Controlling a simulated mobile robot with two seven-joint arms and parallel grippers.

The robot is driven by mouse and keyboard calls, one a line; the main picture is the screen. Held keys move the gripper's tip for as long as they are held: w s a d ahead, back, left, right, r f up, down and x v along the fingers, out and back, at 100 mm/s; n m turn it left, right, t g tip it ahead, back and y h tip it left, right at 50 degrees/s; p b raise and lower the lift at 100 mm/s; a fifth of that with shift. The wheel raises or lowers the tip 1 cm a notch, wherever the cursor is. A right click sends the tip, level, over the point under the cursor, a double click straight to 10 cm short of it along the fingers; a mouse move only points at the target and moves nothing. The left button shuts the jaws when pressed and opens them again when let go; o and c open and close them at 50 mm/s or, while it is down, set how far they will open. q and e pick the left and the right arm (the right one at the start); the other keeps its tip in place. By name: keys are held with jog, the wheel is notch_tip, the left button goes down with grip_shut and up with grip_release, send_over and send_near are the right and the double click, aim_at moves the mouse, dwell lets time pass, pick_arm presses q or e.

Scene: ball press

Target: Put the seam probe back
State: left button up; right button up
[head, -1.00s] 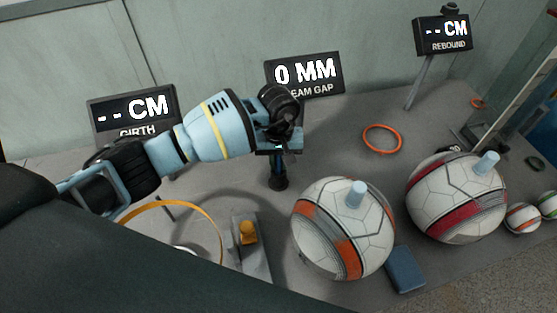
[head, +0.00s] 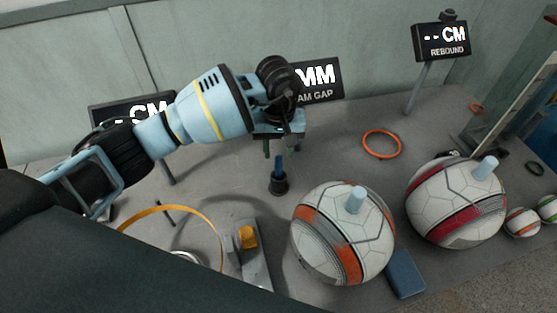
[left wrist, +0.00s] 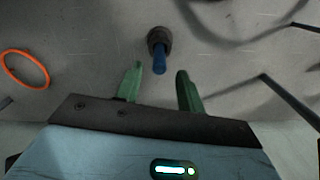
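The seam probe (head: 280,166) has a blue handle and stands upright in a dark round holder (head: 278,186) on the table, below the seam gap display. In the left wrist view, the blue probe (left wrist: 159,60) sits in its dark holder (left wrist: 158,38), beyond and between the green fingertips. My left gripper (head: 281,146) is open and empty, just above the probe and apart from it; its two fingers (left wrist: 158,88) show spread apart in the left wrist view. My right gripper is not in view.
The seam gap display (head: 318,80) stands behind my left gripper. A white and orange ball (head: 325,215) and a white and red ball (head: 440,220) lie to the right. An orange ring (head: 381,144) lies flat on the table. A yellow hoop (head: 190,211) stands at the front left.

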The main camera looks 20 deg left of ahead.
pick_arm(q)
jog(key=shift+r, duration=2.45)
